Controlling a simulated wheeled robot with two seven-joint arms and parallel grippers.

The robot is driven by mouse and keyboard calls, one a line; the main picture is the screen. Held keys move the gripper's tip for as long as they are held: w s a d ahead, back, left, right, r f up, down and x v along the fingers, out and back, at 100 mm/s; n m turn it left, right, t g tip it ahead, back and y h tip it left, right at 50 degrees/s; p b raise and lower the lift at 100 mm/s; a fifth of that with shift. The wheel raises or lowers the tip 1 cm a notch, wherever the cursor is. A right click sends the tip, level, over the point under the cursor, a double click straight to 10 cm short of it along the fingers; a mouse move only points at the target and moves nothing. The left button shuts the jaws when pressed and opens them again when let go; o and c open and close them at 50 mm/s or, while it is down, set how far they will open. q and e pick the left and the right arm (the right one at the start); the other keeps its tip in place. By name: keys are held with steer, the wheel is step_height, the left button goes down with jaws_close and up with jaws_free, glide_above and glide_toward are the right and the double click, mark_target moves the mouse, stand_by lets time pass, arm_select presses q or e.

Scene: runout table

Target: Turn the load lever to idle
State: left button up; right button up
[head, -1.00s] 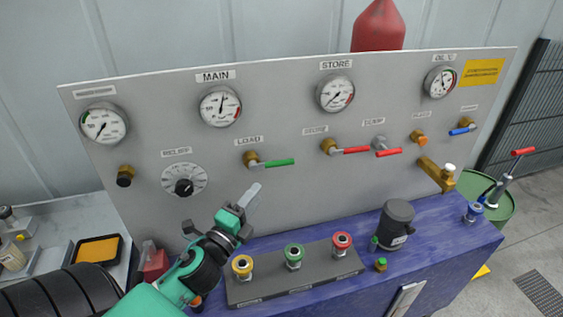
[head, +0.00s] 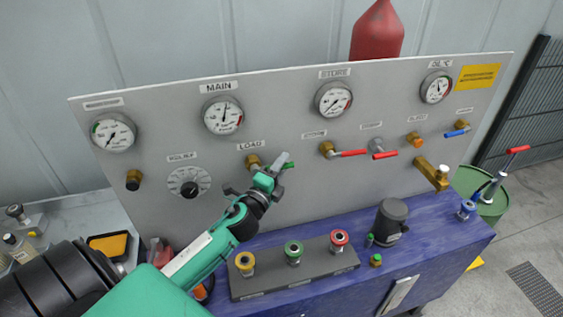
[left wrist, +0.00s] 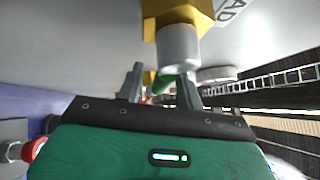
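The load lever's green handle (head: 290,165) shows past my left gripper on the grey panel, under the LOAD label. Its brass valve body (head: 253,161) is just left of the gripper. My left gripper (head: 275,168) is at the lever and covers most of the handle. In the left wrist view the two fingers (left wrist: 161,90) stand apart, with part of the green handle (left wrist: 163,83) showing between them. The silver stem (left wrist: 178,47) and brass body (left wrist: 176,14) are just beyond. Contact with the handle cannot be told. My right gripper is not in view.
Red-handled levers (head: 348,153) sit to the right on the panel, and a relief dial (head: 188,182) to the left. Below, a dark block (head: 265,285) with several coloured fittings and a grey canister (head: 391,222) stand on the blue bench (head: 440,245).

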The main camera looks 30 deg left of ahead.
arm_select(q)
steer(key=shift+w, duration=0.15)
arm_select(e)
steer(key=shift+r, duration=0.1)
arm_select(q)
steer(key=c, duration=0.7)
jaws_close()
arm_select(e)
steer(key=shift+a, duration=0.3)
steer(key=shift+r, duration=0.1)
